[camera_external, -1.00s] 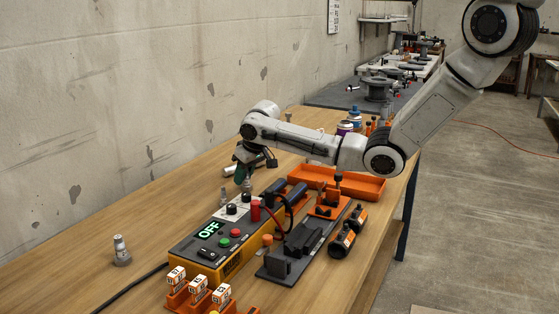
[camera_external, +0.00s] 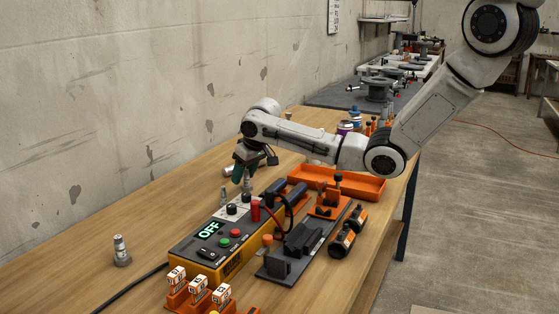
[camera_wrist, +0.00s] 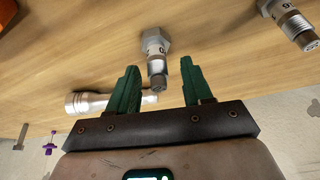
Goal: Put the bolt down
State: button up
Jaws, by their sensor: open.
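A grey metal bolt (camera_wrist: 157,48) with a wide hex head and a printed band stands on the wooden table in the wrist view. Its narrow end points toward my gripper (camera_wrist: 165,85), whose two green fingers are open on either side of that end with gaps showing. In the external view my gripper (camera_external: 242,170) hangs low behind the yellow box, with a bolt (camera_external: 247,183) just below it. I cannot tell there whether the fingers touch it.
Another bolt (camera_wrist: 292,22) stands at the wrist view's upper right. A silver flashlight-like cylinder (camera_wrist: 90,103) lies by the left finger. The yellow control box (camera_external: 215,238) reads OFF. An orange tray (camera_external: 350,186) lies beyond; the table's left is mostly clear.

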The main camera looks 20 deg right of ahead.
jog(key=v, duration=1.1)
jog(key=shift+r, duration=0.1)
